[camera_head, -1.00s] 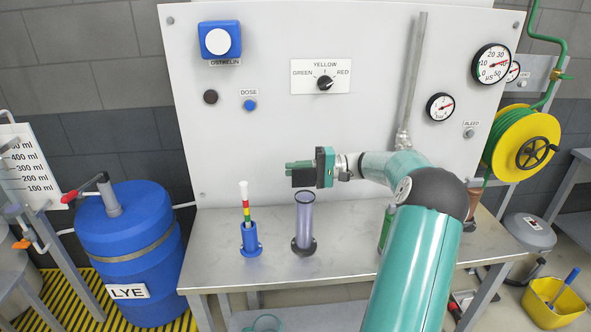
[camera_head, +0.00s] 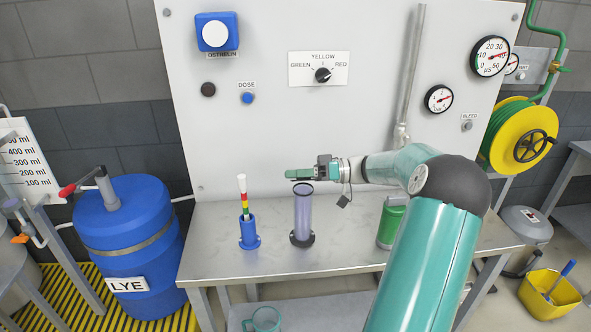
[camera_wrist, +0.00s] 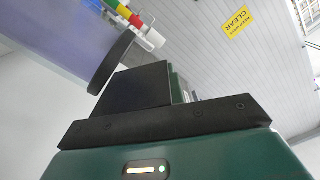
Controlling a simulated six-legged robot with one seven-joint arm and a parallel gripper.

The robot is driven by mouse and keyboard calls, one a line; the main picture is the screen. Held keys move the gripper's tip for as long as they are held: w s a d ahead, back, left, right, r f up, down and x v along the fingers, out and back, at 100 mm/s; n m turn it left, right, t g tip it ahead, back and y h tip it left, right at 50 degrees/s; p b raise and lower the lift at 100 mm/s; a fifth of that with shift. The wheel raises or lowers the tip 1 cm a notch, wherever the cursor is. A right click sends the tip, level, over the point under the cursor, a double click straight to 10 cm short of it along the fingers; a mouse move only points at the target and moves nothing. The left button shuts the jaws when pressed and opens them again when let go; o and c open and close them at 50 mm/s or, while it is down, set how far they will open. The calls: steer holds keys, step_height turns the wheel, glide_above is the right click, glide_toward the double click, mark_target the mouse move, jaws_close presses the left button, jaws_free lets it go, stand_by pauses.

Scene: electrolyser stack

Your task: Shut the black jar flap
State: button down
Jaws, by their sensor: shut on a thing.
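A clear purplish jar (camera_head: 303,220) stands upright on the bench, on a black base. A dark ring or flap (camera_head: 303,187) shows at its top; I cannot tell how far it is open. In the wrist view, a black disc (camera_wrist: 112,62) shows nearly edge-on at the end of the purple jar (camera_wrist: 50,30), close beside my fingers. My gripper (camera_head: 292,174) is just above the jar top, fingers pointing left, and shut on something. The thing between the fingers is hidden. In the wrist view, my gripper (camera_wrist: 135,85) fills the lower middle.
A blue holder (camera_head: 248,232) with a colour-banded tube stands left of the jar. A green canister (camera_head: 390,226) stands to the right, by my arm. The white panel (camera_head: 270,140) rises behind the bench (camera_head: 215,268). A blue lye drum (camera_head: 130,235) stands at left.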

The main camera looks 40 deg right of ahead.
mark_target(298, 193)
steer(key=n, duration=0.1)
steer(key=s+f+n, duration=0.1)
steer(key=n, duration=0.1)
steer(key=shift+s+a+f+n, duration=0.15)
steer(key=shift+f+n, duration=0.1)
steer(key=shift+n, duration=0.05)
steer(key=shift+s+a+f+n, duration=0.15)
steer(key=shift+f+n, duration=0.2)
steer(key=shift+n, duration=0.45)
steer(key=shift+s+a+f+n, duration=0.1)
steer(key=shift+f+n, duration=0.2)
steer(key=shift+n, duration=0.5)
steer(key=c, duration=1.5)
jaws_free()
steer(key=shift+d, duration=0.1)
steer(key=v, duration=0.7)
steer(key=shift+s+r, duration=0.1)
